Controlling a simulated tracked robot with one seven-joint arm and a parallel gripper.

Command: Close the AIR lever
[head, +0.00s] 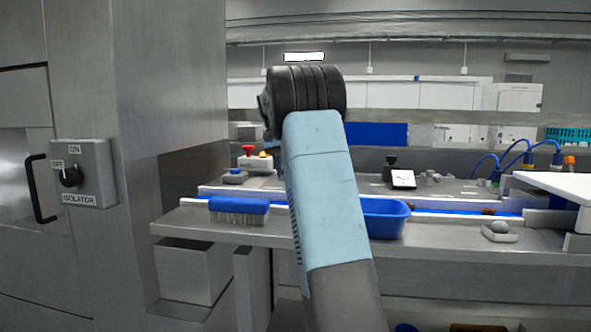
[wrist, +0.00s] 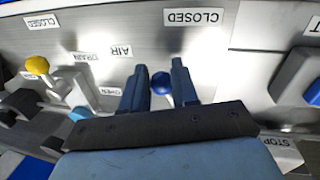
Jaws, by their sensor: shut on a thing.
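In the wrist view my gripper (wrist: 159,82) has its two blue fingers on either side of the blue ball knob (wrist: 161,84) of the AIR lever, and it is shut on this knob. The AIR label (wrist: 121,50) is left of the fingers and reads upside down. A CLOSED label (wrist: 193,17) is above the knob, and an OPEN label (wrist: 113,92) is beside the left finger. The lever's shaft and pivot are hidden, so I cannot tell its exact angle. In the head view my own arm hides the gripper and the lever.
A yellow-knobbed lever (wrist: 37,65) by the DRAIN label (wrist: 86,57) stands left in the wrist view. A blue-and-grey part (wrist: 300,75) is at the right. In the head view, a blue brush (head: 239,205) and blue bin (head: 385,220) sit along the bench; an ISOLATOR switch (head: 71,176) is left.

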